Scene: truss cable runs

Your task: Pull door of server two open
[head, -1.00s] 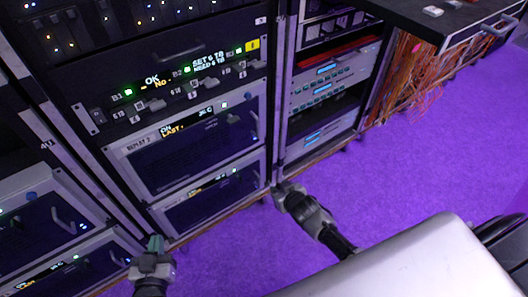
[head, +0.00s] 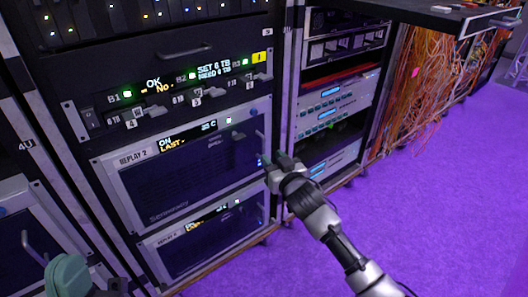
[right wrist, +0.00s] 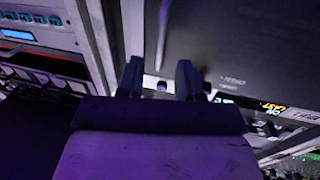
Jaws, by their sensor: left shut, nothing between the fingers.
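The unit labelled REPLAY 2 (head: 190,180) sits in the middle rack, with a dark front door and a lit display. Its door looks closed. A short upright handle (head: 259,134) shows near the door's right edge. My right gripper (head: 267,161) is at that right edge, just below the handle. My left gripper (head: 68,272) is shut and empty at the lower left.
A similar unit (head: 205,235) is directly below. A switch panel (head: 165,100) is above. Another rack with light modules (head: 325,110) stands right, beside hanging orange cables (head: 410,85). A dark shelf (head: 440,15) juts out at upper right. The purple floor (head: 430,200) is clear at right.

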